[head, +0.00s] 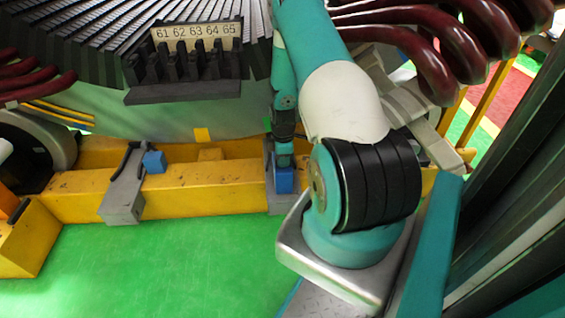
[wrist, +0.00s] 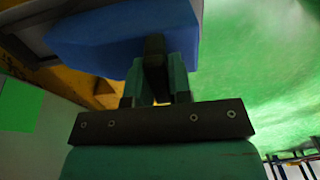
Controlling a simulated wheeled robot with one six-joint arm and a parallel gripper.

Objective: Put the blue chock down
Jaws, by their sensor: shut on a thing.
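The blue chock (head: 283,180) is at the lower end of my arm in the head view, by a grey bracket on the yellow beam. It fills the upper part of the wrist view (wrist: 125,40), where my gripper (wrist: 155,65) is shut on it. In the head view my gripper (head: 284,158) is small and its fingers are partly hidden. I cannot tell whether the chock touches the bracket under it.
A second blue block (head: 154,162) sits on another grey bracket (head: 123,200) to the left. The yellow beam (head: 200,190) runs below the stator, with slots numbered 61 to 65 (head: 195,32). The green floor (head: 170,260) in front is clear. Dark red coils (head: 420,60) hang at upper right.

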